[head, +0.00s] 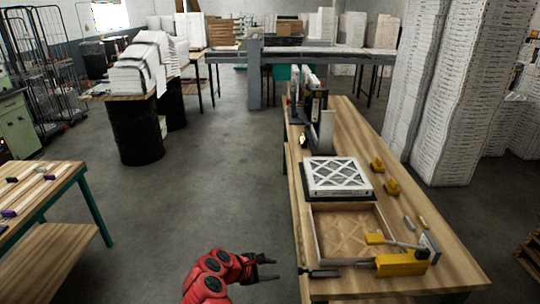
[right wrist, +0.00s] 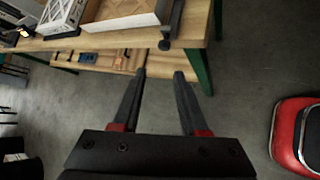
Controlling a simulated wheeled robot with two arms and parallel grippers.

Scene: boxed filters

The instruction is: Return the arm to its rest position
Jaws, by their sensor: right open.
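My right gripper (head: 274,268) is at the end of the red arm in the lower middle of the head view. It is over the floor, just left of the workbench (head: 445,240). Its two dark fingers are apart with nothing between them. In the right wrist view the open gripper (right wrist: 160,74) points toward the bench edge, with bare floor around the fingers. My left gripper is in neither view.
A white-framed filter (head: 338,190) lies on the workbench behind a shallow open box (head: 317,235). A yellow tool (head: 402,264) sits at the box's front right. Another wooden table (head: 40,190) stands at left. The floor between is clear.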

